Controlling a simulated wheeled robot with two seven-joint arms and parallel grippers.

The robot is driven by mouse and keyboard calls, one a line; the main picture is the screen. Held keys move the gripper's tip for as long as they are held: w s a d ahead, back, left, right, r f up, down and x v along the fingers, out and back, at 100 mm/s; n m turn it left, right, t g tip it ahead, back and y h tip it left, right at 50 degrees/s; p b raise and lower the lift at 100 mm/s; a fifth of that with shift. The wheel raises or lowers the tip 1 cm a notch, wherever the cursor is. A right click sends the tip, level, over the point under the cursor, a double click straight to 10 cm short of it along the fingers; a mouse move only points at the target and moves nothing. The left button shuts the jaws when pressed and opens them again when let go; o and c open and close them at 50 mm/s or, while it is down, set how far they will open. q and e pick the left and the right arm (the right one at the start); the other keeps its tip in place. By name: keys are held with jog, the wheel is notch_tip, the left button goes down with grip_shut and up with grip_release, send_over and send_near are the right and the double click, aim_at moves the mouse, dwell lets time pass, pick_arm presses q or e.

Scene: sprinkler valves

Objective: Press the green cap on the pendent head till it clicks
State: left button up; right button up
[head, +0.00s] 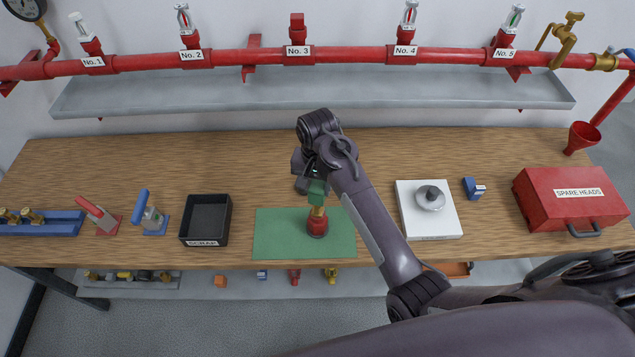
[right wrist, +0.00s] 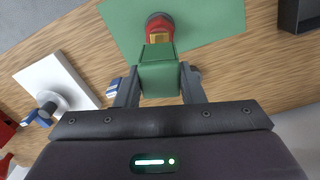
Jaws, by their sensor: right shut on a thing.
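My right gripper (head: 313,182) is over the green mat with its fingers pointing down, shut on the green cap (head: 318,192). In the right wrist view the cap (right wrist: 160,78) is a green block between the two fingers (right wrist: 160,88). The pendent head (head: 317,222) stands upright on the mat, with a red base and a brass upper part. The cap is at the top of its brass part; I cannot tell whether it is fully seated. The head (right wrist: 160,28) also shows just past the cap in the right wrist view. My left gripper is not in view.
The green mat (head: 275,235) lies on the wooden bench. A black scrap tray (head: 190,226) is to its left, and a white plate with a grey disc (head: 430,228) is to its right. The red spare heads box (head: 565,200) is far right. A red pipe (head: 350,56) runs behind.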

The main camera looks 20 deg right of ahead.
jog(key=shift+f, duration=1.5)
jog(key=shift+r, duration=0.1)
jog(key=shift+f, duration=1.35)
jog(key=o, duration=1.1)
jog(key=shift+r, duration=4)
